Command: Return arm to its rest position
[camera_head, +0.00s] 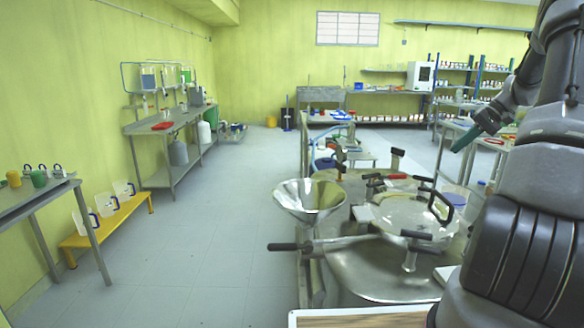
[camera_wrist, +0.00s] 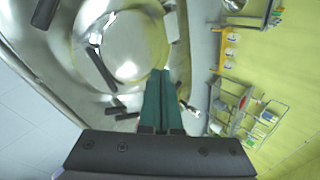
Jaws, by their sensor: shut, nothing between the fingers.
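My gripper (camera_head: 463,139) has teal fingers and shows at the right in the head view, at the end of my dark arm. In the wrist view the two fingers (camera_wrist: 160,76) lie side by side, shut, with nothing between them. The gripper is raised and appears apart from everything around it. The reactor (camera_head: 415,218), with a round lid and black-handled clamps, stands below and to its left in the head view. The lid also shows in the wrist view (camera_wrist: 140,45), beyond the fingertips.
A steel funnel (camera_head: 309,198) stands left of the reactor lid, by a black-handled lever (camera_head: 290,246). A steel bench (camera_head: 165,125) lines the left wall, with a yellow low bench (camera_head: 110,222) nearer. The floor (camera_head: 215,235) between is clear. Shelves (camera_head: 455,80) stand at the back right.

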